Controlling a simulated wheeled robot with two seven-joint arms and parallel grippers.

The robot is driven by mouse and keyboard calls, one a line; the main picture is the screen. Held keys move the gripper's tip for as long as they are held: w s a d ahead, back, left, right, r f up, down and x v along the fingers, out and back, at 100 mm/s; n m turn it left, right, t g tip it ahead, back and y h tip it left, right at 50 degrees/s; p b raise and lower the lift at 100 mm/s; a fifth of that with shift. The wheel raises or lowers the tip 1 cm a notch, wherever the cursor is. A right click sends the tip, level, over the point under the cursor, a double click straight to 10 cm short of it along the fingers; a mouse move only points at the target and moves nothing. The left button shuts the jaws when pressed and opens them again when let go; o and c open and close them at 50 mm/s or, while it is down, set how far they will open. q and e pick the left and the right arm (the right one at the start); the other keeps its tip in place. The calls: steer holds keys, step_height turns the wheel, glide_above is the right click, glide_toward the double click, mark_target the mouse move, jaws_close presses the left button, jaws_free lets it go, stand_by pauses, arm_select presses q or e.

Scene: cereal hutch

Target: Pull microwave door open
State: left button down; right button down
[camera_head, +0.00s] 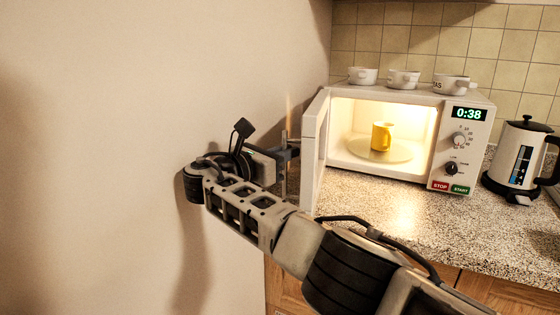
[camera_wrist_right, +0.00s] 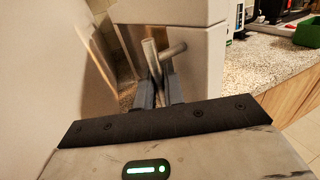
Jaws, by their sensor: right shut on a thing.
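The white microwave (camera_head: 463,146) stands on the counter, its lit inside visible. Its door (camera_head: 314,145) is swung wide open to the left, seen nearly edge-on in the head view. A yellow mug (camera_head: 381,136) stands upright on the glass turntable (camera_head: 362,153) inside. My right gripper (camera_head: 290,154) is at the outer side of the door, shut on the metal door handle (camera_wrist_right: 173,50). In the right wrist view, the gripper fingers (camera_wrist_right: 161,90) close around the handle's bar. My left gripper is not in view.
Several white bowls (camera_head: 404,78) sit on top of the microwave. A white and black kettle (camera_head: 518,155) stands to its right. The speckled counter (camera_head: 400,215) is clear in front. A bare wall (camera_head: 130,120) is close to my gripper on the left.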

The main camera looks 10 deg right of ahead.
steer(key=shift+w+d+r, duration=0.1)
steer(key=shift+r, duration=0.15)
